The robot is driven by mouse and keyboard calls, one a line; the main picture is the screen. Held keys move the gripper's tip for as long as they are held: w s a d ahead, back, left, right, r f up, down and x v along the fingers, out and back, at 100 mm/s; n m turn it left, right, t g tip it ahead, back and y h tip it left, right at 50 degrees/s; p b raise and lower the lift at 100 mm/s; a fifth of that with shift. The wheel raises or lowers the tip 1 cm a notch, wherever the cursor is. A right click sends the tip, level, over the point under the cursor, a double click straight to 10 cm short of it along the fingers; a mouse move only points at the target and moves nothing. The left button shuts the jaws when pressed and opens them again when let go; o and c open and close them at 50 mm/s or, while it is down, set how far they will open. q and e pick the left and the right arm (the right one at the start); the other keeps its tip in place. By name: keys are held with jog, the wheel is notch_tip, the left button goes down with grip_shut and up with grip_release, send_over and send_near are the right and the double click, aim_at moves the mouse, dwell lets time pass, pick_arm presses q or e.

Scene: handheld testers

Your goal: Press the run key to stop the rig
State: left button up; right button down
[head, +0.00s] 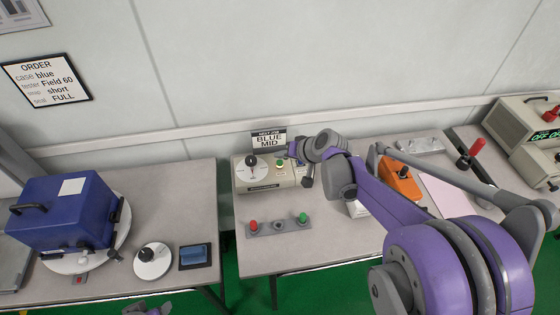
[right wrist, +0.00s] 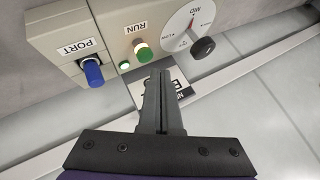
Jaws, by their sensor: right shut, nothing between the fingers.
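The rig is a beige box (head: 255,185) with a dial (head: 252,165) at the back of the middle table. In the right wrist view its RUN key (right wrist: 142,52) is a green button in a tan collar, with a small pale-green lamp (right wrist: 124,65) beside it. My right gripper (right wrist: 161,73) is shut and empty, its tips close to the RUN key; I cannot tell whether they touch. In the head view the right gripper (head: 294,150) is at the box's right side, and my arm hides part of it. A small purple-grey piece at the bottom edge may be my left gripper (head: 150,308).
The box also carries a blue PORT plug (right wrist: 91,72) and a black dial knob (right wrist: 202,47). A bar with red and green buttons (head: 279,226) lies in front. An orange tester (head: 400,182) stands right. A blue case (head: 65,212) is on the left table.

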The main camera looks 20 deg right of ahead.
jog(key=shift+f, duration=0.1)
dwell(0.5)
jog(key=shift+f+b, duration=0.3)
jog(key=shift+f, duration=0.1)
jog(key=shift+f+b, duration=0.35)
jog(key=shift+f, duration=0.15)
dwell(0.5)
jog(key=shift+r, duration=0.1)
jog(key=shift+r+p, duration=0.8)
jog(key=shift+r, duration=0.1)
jog(key=shift+r, duration=0.1)
notch_tip(320, 180, up, 6)
jog(key=p, duration=0.4)
